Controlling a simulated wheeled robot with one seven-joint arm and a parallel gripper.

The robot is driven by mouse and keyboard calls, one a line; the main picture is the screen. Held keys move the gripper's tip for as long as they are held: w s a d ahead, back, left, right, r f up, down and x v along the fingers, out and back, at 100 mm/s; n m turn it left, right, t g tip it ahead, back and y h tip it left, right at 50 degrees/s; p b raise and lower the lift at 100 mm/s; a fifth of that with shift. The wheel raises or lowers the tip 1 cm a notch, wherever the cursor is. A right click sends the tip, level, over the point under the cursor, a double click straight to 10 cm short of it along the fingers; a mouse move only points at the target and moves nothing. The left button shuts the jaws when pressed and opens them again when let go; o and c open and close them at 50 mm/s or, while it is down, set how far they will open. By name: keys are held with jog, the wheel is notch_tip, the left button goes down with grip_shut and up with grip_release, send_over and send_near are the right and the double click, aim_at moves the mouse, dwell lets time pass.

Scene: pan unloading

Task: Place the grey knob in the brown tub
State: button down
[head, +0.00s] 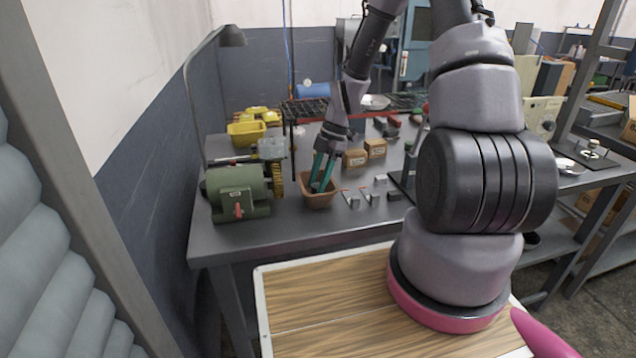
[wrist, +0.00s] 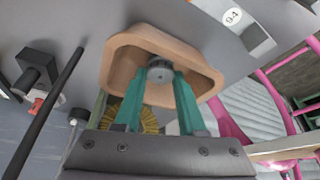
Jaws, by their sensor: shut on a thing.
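The brown tub (head: 318,200) stands on the grey workbench, just right of the green machine. It also shows in the wrist view (wrist: 204,63), with its opening facing the camera. My gripper (head: 321,186) has teal fingers and points down into the tub. In the wrist view the gripper (wrist: 160,80) is shut on the grey knob (wrist: 160,70), a small round piece between the fingertips. The knob is over or inside the tub's opening; I cannot tell whether it touches the bottom. In the head view the fingers and tub wall hide the knob.
A green machine (head: 238,192) with a yellow wheel stands left of the tub. Small cardboard boxes (head: 375,148) stand behind it to the right. Small metal parts (head: 350,199) lie to its right. Yellow bins (head: 247,132) are at the back left. The bench front is clear.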

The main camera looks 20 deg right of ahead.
jog(key=shift+f, duration=0.3)
jog(key=shift+c, duration=2.4)
grip_release()
